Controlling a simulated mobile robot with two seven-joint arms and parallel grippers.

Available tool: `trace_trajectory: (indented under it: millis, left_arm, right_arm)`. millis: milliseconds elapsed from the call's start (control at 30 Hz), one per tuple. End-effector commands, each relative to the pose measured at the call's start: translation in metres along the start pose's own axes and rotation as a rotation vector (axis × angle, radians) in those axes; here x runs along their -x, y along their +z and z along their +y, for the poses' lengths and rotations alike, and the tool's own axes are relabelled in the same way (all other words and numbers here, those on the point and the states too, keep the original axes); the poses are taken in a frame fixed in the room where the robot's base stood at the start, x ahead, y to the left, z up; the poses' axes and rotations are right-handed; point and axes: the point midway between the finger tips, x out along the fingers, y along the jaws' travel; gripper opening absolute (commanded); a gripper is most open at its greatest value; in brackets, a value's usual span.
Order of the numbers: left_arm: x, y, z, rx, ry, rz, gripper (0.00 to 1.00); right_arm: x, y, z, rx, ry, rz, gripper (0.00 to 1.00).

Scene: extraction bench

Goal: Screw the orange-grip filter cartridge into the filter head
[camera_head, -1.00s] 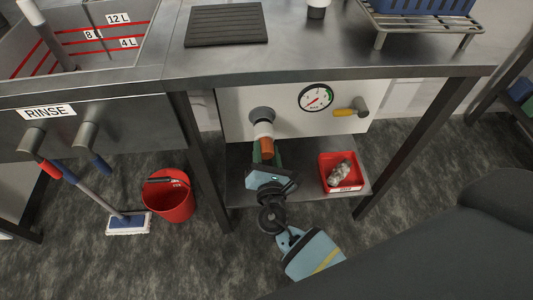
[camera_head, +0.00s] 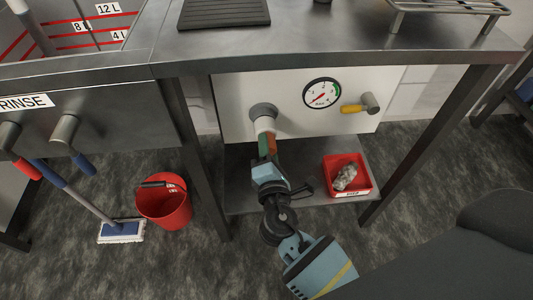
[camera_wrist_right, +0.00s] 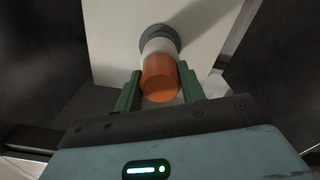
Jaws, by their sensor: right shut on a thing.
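The filter cartridge has a white body (camera_head: 265,124) and an orange grip (camera_head: 271,144). Its white end meets the round dark grey filter head (camera_head: 262,110) on the white panel under the bench. The cartridge looks in line with the head; how deep its thread sits is hidden. My right gripper (camera_head: 267,147) is shut on the orange grip, with the green fingers on either side. In the right wrist view, the orange grip (camera_wrist_right: 160,78) lies between the fingers, and the filter head (camera_wrist_right: 160,38) is straight beyond it. My left gripper is not in view.
A pressure gauge (camera_head: 321,93) and a yellow-handled valve (camera_head: 354,108) are right of the filter head. A red tray (camera_head: 364,183) with a grey lump sits on the lower shelf (camera_head: 240,190). Bench legs flank the space. A red bucket (camera_head: 166,208) and mop stand at left.

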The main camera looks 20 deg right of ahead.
Motion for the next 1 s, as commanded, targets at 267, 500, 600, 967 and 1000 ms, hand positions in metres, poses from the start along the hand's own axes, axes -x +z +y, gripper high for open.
trace_trajectory:
  millis: [267, 500, 600, 967, 1000]
  left_arm:
    - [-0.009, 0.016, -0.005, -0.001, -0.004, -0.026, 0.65]
    - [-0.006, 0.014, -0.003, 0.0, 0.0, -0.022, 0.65]
    - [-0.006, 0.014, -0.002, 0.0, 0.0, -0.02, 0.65]
    - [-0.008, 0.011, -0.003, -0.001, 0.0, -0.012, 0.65]
    - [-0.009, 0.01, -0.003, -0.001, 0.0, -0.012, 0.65]
  right_arm:
    - [0.0, 0.0, 0.001, -0.185, 0.001, 0.001, 0.12]
    - [0.0, 0.0, 0.001, -0.181, 0.002, 0.001, 0.52]
    - [0.0, 0.0, 0.001, -0.18, 0.001, 0.001, 0.65]
    - [0.006, -0.001, -0.001, -0.178, -0.002, 0.002, 0.65]
    - [0.01, -0.001, -0.001, -0.177, -0.003, 0.002, 0.65]
